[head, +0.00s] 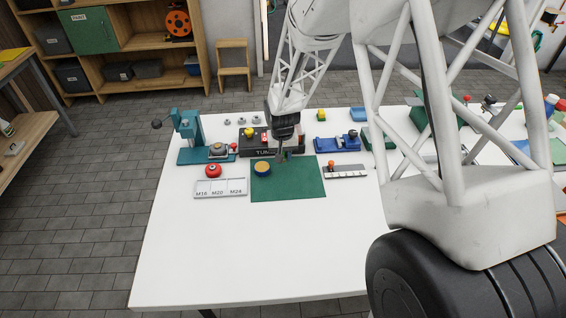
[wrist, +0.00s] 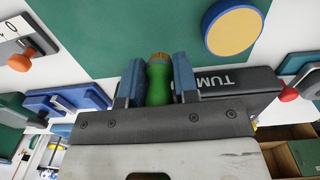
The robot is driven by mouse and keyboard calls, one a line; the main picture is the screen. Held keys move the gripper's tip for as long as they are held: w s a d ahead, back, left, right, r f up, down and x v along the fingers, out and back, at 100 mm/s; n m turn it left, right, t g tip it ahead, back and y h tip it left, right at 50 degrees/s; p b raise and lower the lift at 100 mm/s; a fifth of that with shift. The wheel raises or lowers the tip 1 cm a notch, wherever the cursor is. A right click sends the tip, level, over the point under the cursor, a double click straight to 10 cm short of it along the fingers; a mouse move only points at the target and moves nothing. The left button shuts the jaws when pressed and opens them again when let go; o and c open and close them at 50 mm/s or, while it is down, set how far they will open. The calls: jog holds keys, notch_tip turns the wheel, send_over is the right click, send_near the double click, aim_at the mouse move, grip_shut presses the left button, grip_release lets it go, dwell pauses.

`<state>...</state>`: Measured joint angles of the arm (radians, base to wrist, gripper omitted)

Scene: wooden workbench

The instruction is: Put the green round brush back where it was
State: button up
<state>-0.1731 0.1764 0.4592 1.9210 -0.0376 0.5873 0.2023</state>
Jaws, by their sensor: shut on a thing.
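The green round brush (wrist: 158,82) is held upright-looking between the two blue fingers of my gripper (wrist: 157,80) in the wrist view. Its green handle is toward me and a yellowish end shows at the top. In the head view my gripper (head: 283,152) is over the back edge of the green mat (head: 302,186), in front of the black TUM block (head: 262,152). The brush is hardly visible there, and I cannot tell whether its lower end touches anything.
A blue-rimmed yellow disc (head: 262,168) lies on the mat, left of my gripper. A red button (head: 213,170) and an M16/M20/M24 tray (head: 220,188) are left of it. A blue holder (head: 337,145) and a grey strip (head: 345,171) are right. The front table is clear.

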aim_at(283, 168)
jog(key=shift+f, duration=1.75)
jog(key=shift+f, duration=0.15)
jog(key=o, duration=0.9)
jog(key=shift+o, duration=0.2)
notch_tip(283, 168, up, 12)
jog(key=shift+a+r, duration=0.15)
